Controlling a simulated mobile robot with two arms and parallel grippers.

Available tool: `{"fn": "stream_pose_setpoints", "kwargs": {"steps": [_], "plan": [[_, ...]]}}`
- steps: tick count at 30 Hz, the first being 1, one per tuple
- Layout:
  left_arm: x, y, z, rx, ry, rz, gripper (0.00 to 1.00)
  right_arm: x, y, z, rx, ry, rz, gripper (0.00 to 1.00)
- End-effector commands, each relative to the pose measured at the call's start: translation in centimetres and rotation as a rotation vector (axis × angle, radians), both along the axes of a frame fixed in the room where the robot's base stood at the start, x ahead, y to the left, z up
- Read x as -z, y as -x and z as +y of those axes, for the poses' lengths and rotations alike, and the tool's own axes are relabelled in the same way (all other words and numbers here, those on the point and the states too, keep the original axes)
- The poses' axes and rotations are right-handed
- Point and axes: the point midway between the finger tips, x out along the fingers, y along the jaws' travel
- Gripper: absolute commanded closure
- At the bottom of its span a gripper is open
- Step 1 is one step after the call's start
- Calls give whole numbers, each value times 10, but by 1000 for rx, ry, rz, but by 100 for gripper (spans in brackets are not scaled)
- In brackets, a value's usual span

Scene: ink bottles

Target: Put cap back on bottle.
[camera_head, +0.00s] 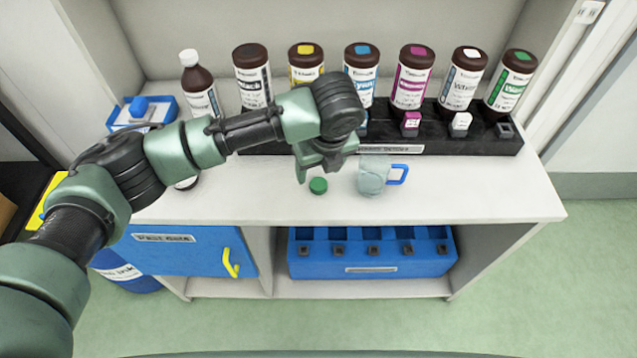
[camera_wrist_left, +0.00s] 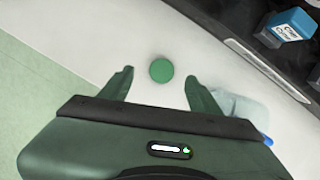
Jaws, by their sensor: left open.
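A small round green cap (camera_head: 318,185) lies on the white tabletop, left of a clear cup with a blue handle. My left gripper (camera_head: 323,172) is open and empty above the tabletop, close to the cap. In the left wrist view the cap (camera_wrist_left: 161,70) shows between and just beyond the two spread fingertips (camera_wrist_left: 159,83). Several brown bottles stand in the black rack at the back. The rightmost one, a green-labelled bottle (camera_head: 509,84), has a green patch on top. A brown bottle with a white cap (camera_head: 198,87) stands at the left. My right gripper does not show.
The clear cup (camera_head: 373,176) stands just right of the cap and also shows beside the right finger in the left wrist view (camera_wrist_left: 240,108). The black rack (camera_head: 455,140) lines the back. A blue tray (camera_head: 128,112) sits at the left. The tabletop's right front is clear.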

Motion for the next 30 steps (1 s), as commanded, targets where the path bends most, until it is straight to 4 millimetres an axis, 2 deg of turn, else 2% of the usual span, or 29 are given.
{"fn": "stream_pose_setpoints", "kwargs": {"steps": [10, 18, 21, 30], "plan": [[6, -1, 0, -1, 1, 1, 38, -1, 0, 0, 0, 0, 0, 21], [45, -6, -2, -3, 1, 1, 38, -7, 0, 0, 0, 0, 0, 21], [52, -8, -1, -2, 0, 0, 38, -8, 0, 0, 0, 0, 0, 21], [54, -9, -1, 1, 1, -2, 38, -7, 0, 0, 0, 0, 0, 21]]}}
